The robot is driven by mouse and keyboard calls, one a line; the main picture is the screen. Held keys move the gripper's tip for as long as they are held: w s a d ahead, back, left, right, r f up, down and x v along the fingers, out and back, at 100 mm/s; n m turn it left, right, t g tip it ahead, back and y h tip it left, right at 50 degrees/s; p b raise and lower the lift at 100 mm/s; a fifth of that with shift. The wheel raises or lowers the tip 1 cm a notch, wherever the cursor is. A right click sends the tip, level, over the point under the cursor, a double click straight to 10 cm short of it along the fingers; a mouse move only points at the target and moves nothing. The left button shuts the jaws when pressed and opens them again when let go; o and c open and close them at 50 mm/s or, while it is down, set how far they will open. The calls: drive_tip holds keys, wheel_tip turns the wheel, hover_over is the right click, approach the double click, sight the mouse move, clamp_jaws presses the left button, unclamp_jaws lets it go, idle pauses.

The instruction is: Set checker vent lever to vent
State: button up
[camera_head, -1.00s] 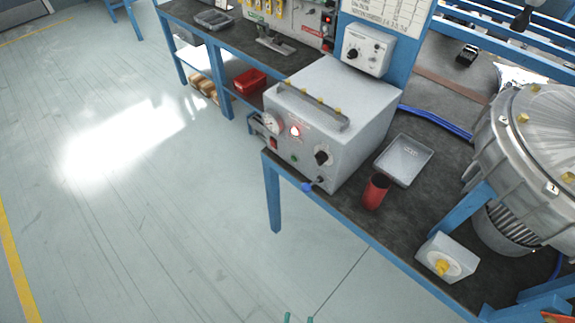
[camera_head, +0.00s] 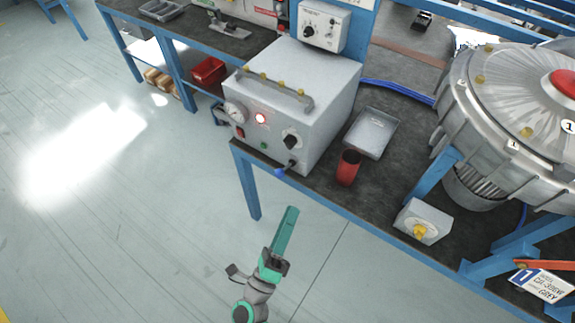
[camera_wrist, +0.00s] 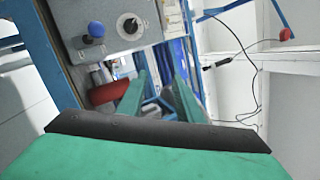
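The checker (camera_head: 310,90) is a grey box with a handle on top, standing at the bench's left end. Its front has a gauge (camera_head: 235,112), a lit red lamp (camera_head: 260,118) and a black knob (camera_head: 291,142). The vent lever's blue tip (camera_head: 280,171) sticks out low on the front; its set position is not readable. In the wrist view, the blue tip (camera_wrist: 96,29) shows beside the black knob (camera_wrist: 130,24). My gripper (camera_head: 291,209) is in front of and below the checker, apart from the lever. In the wrist view, its green fingers (camera_wrist: 160,78) are open with nothing between them.
A red cup (camera_head: 348,168) and a grey tray (camera_head: 370,132) stand right of the checker. A small box with a yellow knob (camera_head: 419,230) sits near the bench edge. The large blower (camera_head: 510,120) is at the right. Floor before the bench is clear.

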drive_tip(key=w+a+f+m+g+h, duration=0.2)
drive_tip(key=w+f+m+g+h, duration=0.15)
drive_tip(key=w+m, duration=0.45)
drive_tip(key=m+g+y, duration=0.2)
drive_tip(key=m+g, duration=0.1)
drive_tip(key=m, duration=0.3)
approach(287, 167)
drive_tip(key=x, duration=0.6)
drive_tip(key=r+x, duration=0.1)
drive_tip(key=x, duration=0.3)
drive_tip(key=shift+d, duration=0.15)
drive_tip(key=shift+s, duration=0.1)
drive_tip(key=shift+c, duration=0.4)
clamp_jaws()
